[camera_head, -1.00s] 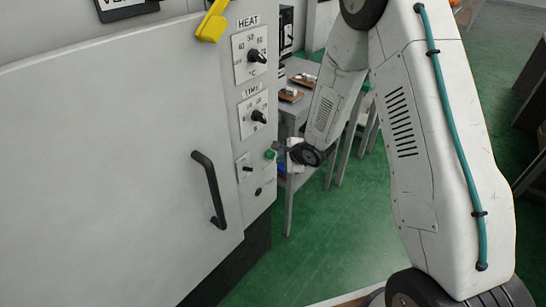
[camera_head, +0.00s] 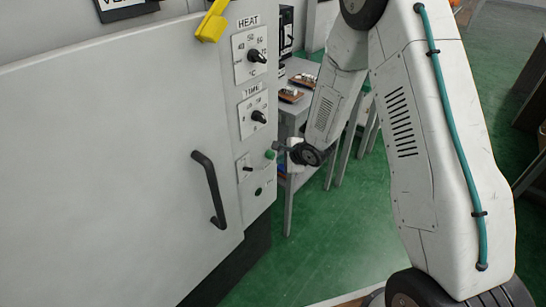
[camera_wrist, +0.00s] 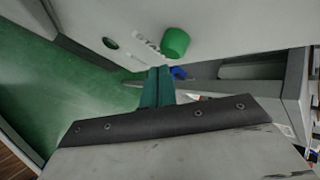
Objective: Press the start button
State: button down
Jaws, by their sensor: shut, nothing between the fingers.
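The green start button (camera_head: 270,154) sticks out from the lower control panel of the large grey cabinet. In the wrist view it is a green cylinder (camera_wrist: 175,43) on the pale panel, just beyond my fingertips. My gripper (camera_wrist: 158,78) is shut, its teal fingers together and pointing towards the panel slightly left of and below the button in that view. In the head view my gripper (camera_head: 282,147) is small and partly hidden beside the button. I cannot tell whether the fingertips touch it.
The HEAT knob (camera_head: 257,56) and TIME knob (camera_head: 259,117) are above the button, with a small toggle switch (camera_head: 246,168) to its left. A black door handle (camera_head: 209,189) is on the cabinet door. A grey table (camera_head: 289,190) stands behind my gripper.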

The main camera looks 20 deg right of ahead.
dwell(0.6)
jog(key=shift+w+a, duration=0.25)
jog(key=shift+w, duration=0.1)
jog(key=shift+w+a, duration=0.3)
jog(key=shift+w, duration=0.15)
dwell(0.8)
jog(key=shift+s, duration=0.1)
jog(key=shift+s+d, duration=0.55)
jog(key=shift+s, duration=0.15)
jog(key=s+d, duration=0.1)
jog(key=s, duration=0.1)
jog(key=s+d, duration=0.2)
dwell(0.5)
dwell(0.7)
